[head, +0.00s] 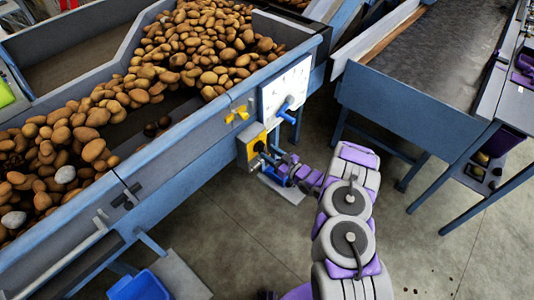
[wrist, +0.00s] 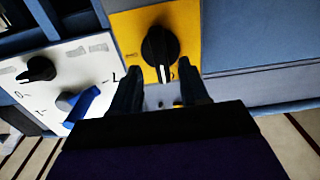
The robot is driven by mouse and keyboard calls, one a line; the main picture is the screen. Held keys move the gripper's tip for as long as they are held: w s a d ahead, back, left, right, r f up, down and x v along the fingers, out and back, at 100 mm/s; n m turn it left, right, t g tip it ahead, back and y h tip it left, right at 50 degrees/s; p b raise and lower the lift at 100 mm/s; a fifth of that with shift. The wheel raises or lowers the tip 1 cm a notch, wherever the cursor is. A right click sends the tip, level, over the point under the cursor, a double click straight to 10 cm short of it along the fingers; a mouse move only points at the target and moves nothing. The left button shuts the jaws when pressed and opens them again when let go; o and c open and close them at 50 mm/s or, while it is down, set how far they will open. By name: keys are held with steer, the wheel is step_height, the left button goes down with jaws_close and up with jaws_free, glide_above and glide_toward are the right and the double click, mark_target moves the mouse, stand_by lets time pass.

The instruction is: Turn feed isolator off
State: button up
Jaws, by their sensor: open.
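The feed isolator appears to be the black rotary knob (wrist: 160,48) on a yellow plate (wrist: 188,24). In the head view the yellow box (head: 244,153) sits on the side of the blue hopper. The knob's white mark points down toward my gripper in the wrist view. My gripper (wrist: 158,90) is open. Its two dark fingers reach toward the knob, one on each side below it. I cannot tell whether they touch it. In the head view my gripper (head: 275,166) is beside the yellow box, partly hidden by my arm.
A white panel (wrist: 98,62) with a black knob (wrist: 38,68) and a blue lever (wrist: 82,103) is beside the yellow plate. A yellow valve-like handle (head: 237,114) is above it. Potatoes (head: 200,45) fill the hopper. A conveyor (head: 425,60) stands right; open floor lies between.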

steer(key=shift+x, duration=1.2)
steer(key=shift+s, duration=0.1)
steer(key=shift+d, duration=0.1)
steer(key=shift+c, duration=0.4)
jaws_close()
